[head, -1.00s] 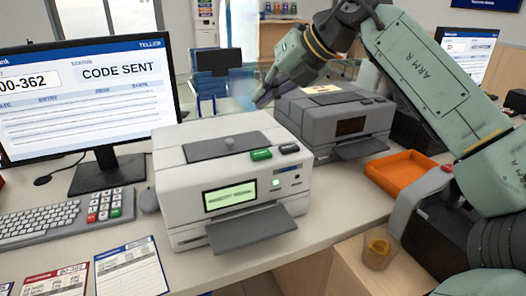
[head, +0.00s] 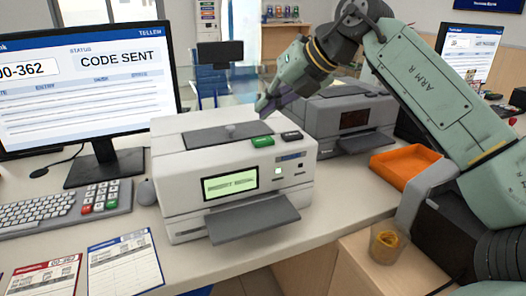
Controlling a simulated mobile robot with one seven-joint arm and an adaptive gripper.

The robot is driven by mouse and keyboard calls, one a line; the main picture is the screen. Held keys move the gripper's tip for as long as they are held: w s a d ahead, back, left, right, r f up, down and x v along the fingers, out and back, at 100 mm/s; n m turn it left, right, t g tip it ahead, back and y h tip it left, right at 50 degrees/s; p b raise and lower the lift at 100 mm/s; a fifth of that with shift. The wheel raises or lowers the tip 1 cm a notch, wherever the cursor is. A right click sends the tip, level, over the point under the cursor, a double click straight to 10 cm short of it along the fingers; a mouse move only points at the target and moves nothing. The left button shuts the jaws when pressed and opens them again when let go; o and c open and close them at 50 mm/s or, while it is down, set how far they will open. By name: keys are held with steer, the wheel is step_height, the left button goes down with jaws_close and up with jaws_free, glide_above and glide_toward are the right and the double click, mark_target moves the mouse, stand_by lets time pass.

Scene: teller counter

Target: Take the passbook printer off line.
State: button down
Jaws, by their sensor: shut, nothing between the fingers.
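The passbook printer (head: 185,190) is a white box on the counter, with a dark lid panel with a small knob on top. A green button (head: 262,141) and a black button (head: 292,136) sit on its top front edge. My gripper (head: 262,106) is shut and empty, pointing down above the back of the printer's top, behind the green button. I cannot tell its exact height over the lid.
A dark grey printer (head: 350,112) stands behind to the right, close to my gripper. An orange tray (head: 405,166) lies right of it. A monitor (head: 85,85) reading "CODE SENT", a keyboard (head: 40,214) and cards (head: 125,264) are at left.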

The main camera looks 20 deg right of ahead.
mark_target(266, 138)
steer(key=shift+f+b, duration=0.65)
steer(key=shift+f, duration=1)
steer(key=shift+f, duration=0.1)
steer(key=shift+f, duration=0.3)
steer(key=shift+f+b, duration=0.45)
steer(key=shift+b, duration=0.05)
stand_by(0.6)
steer(key=shift+r+p, duration=0.8)
steer(key=shift+r, duration=0.1)
step_height(266, 138, up, 5)
steer(key=p, duration=0.4)
